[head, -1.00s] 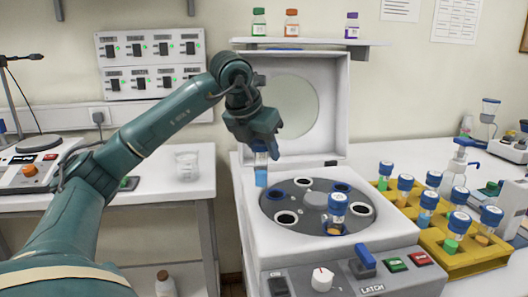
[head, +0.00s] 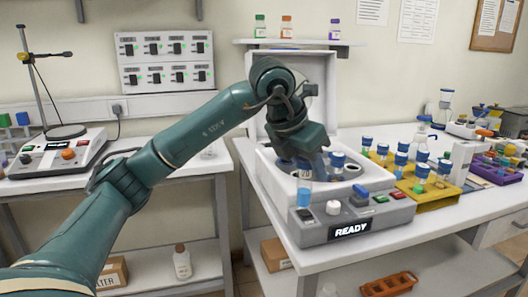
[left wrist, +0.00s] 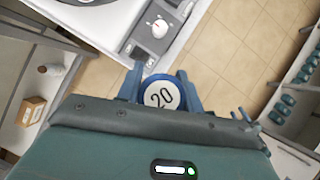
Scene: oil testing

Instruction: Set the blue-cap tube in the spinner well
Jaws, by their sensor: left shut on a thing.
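My left gripper (head: 305,160) is shut on a tube (head: 304,192) with blue liquid, which hangs roughly upright in front of the spinner's front left in the head view. In the left wrist view its blue-rimmed cap (left wrist: 163,95), marked 20, sits between the fingers, with floor behind it. The spinner (head: 280,178) has its lid open, and its display reads READY. A blue-cap tube (head: 338,160) stands in the rotor. My gripper and arm hide part of the rotor and several wells. My right gripper is not in view.
A yellow rack (head: 447,192) with several blue-cap tubes stands right of the spinner. A purple rack (head: 488,170) lies further right. The raised lid (head: 318,95) stands behind my gripper. Open floor shows between the two benches.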

